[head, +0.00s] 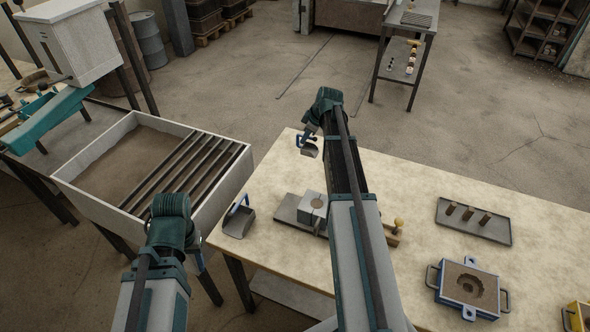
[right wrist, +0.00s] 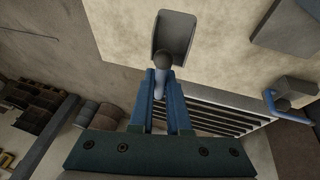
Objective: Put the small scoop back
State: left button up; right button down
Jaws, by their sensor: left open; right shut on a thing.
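The small scoop (head: 309,150) has a grey pan and a blue handle. My right gripper (head: 305,138) is shut on its handle, over the far left part of the table. The right wrist view shows the scoop's pan (right wrist: 175,34) beyond the fingertips (right wrist: 163,86), over the pale tabletop. Whether the pan touches the table I cannot tell. A larger scoop (head: 237,222), also grey with a blue handle, stands at the table's left edge. My left gripper (head: 199,263) is open, low beside that edge, partly hidden by its own wrist.
The pale table (head: 440,205) carries a grey block with a round hole (head: 314,203), a tray with pegs (head: 480,232) and a blue-framed mould (head: 468,290). A white-walled bin with bars (head: 75,190) stands left. The table's far middle is clear.

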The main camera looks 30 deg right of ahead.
jog(key=shift+f+b, duration=0.35)
jog(key=shift+b, duration=0.05)
notch_tip(320, 180, down, 6)
jog(key=b, duration=0.5)
jog(key=shift+r, duration=0.2)
jog(key=shift+f+b, duration=0.1)
jog(key=shift+b, duration=0.3)
notch_tip(320, 180, down, 3)
jog(key=b, duration=0.3)
jog(key=shift+f, duration=0.2)
jog(key=shift+f+b, duration=0.2)
jog(key=shift+b, duration=0.2)
jog(key=c, duration=0.9)
grip_release()
jog(key=shift+r, duration=0.15)
